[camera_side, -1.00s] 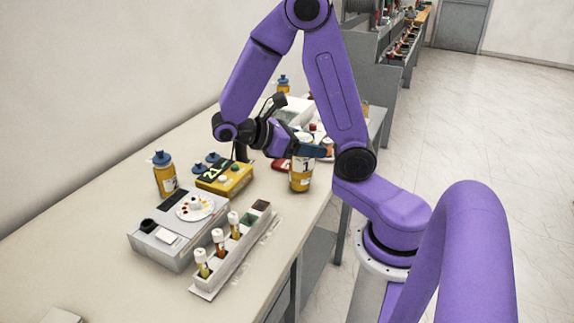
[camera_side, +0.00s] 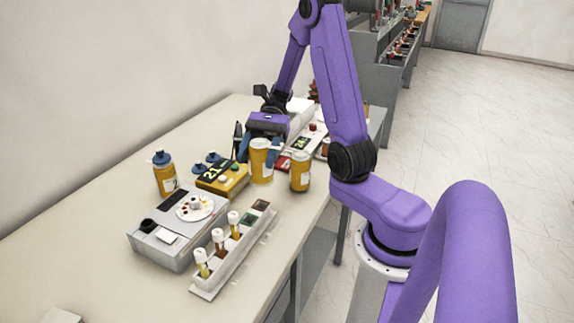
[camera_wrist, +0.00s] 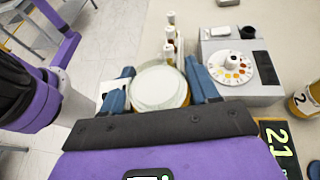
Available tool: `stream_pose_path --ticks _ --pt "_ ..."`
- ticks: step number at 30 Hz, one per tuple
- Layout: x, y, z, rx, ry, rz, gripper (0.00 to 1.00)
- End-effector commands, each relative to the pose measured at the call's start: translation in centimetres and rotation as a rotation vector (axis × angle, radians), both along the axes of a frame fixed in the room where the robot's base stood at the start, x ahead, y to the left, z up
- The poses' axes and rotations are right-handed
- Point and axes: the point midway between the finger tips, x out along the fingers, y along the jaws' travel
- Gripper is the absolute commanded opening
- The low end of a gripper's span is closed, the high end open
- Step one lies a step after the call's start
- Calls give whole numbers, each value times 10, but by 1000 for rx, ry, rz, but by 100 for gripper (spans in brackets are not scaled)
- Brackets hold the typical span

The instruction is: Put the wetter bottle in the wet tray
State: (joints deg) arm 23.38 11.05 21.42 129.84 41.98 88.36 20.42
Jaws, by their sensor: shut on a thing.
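My gripper (camera_side: 261,148) has its blue fingers shut on a yellow bottle (camera_side: 261,164) with a pale top. The bottle looks upright beside the right end of the yellow readout box; I cannot tell whether its base touches the table. In the wrist view, its round pale top (camera_wrist: 160,87) sits between my fingers (camera_wrist: 160,95). A second yellow bottle (camera_side: 300,172) stands just to the right, apart from it. A blue-capped bottle (camera_side: 164,174) stands at the left, and its label shows a 2 in the wrist view (camera_wrist: 304,102). I cannot tell which surface is the wet tray.
The yellow readout box (camera_side: 222,180) shows 21. A grey unit with a colour wheel (camera_side: 170,243) and a vial rack (camera_side: 220,268) with dark and green squares stand in front. More equipment (camera_side: 318,143) is behind. The near left tabletop (camera_side: 85,250) is mostly clear.

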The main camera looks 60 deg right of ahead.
Motion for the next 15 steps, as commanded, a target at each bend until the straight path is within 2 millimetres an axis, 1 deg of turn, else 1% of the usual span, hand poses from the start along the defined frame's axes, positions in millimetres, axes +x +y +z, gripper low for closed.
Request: stream_pose_path --ticks 1,5,6,8,11,15 --pt "11 -8 3 -1 -3 -121 16" --pt "36 -30 11 -1 -3 -410 16" --pt "43 -39 14 0 -3 -497 16" --pt "52 -53 18 -1 -5 -625 16" --pt "64 -80 25 -1 -4 -833 16" --pt "73 -122 36 -2 -6 -1114 16"
